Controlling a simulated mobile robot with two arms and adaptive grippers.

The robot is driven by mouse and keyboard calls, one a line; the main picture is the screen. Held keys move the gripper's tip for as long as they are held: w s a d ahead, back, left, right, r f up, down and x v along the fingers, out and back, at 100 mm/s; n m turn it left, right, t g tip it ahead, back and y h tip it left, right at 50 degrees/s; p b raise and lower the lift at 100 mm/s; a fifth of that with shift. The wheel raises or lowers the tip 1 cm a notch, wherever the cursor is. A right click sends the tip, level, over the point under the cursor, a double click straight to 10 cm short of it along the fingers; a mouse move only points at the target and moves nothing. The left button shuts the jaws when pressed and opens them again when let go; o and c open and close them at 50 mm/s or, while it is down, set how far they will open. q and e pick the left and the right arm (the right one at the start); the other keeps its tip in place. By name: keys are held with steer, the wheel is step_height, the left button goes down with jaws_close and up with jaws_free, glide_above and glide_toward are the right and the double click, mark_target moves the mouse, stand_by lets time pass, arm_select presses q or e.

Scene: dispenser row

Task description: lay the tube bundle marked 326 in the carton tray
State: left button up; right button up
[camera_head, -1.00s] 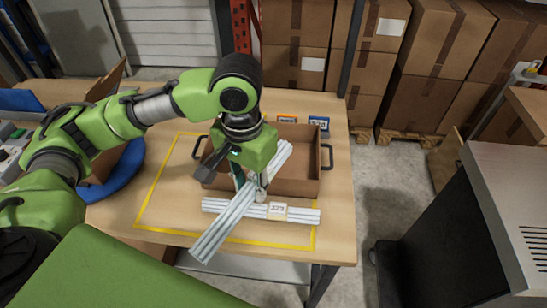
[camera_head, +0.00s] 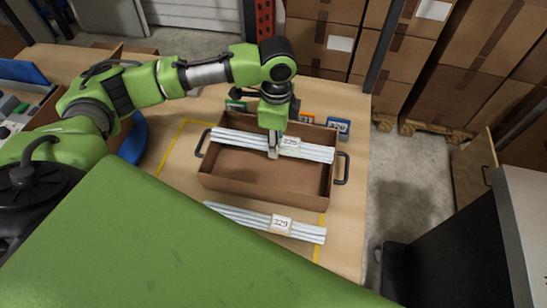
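The carton tray (camera_head: 255,185) is an open brown box with black side handles on the table. A bundle of pale tubes (camera_head: 236,139) lies level across the tray's far part; its white tag (camera_head: 290,143) is too small to read surely. My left gripper (camera_head: 273,152) points down around this bundle near its middle, just left of the tag, and appears shut on it. I cannot tell whether the bundle touches the tray floor. A second tube bundle (camera_head: 248,217), its tag seeming to read 329, lies on the table in front of the tray. My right gripper is out of view.
Green, orange (camera_head: 306,118) and blue (camera_head: 338,127) number cards stand behind the tray. A yellow line (camera_head: 174,150) marks the table area. A blue ring-shaped thing (camera_head: 135,140) lies at the left. Stacked cartons (camera_head: 335,45) stand behind. The tray's near part is empty.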

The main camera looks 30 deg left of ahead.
arm_select(q)
glide_above(275, 166)
step_height(275, 166, down, 5)
steer(key=shift+s+d+r+p, duration=0.1)
steer(key=shift+p, duration=0.25)
step_height(275, 166, down, 3)
steer(key=shift+p, duration=0.3)
steer(key=shift+f, duration=0.3)
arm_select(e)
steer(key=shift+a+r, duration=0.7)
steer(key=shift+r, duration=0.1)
arm_select(q)
steer(key=o, duration=1.2)
steer(key=shift+f, duration=0.15)
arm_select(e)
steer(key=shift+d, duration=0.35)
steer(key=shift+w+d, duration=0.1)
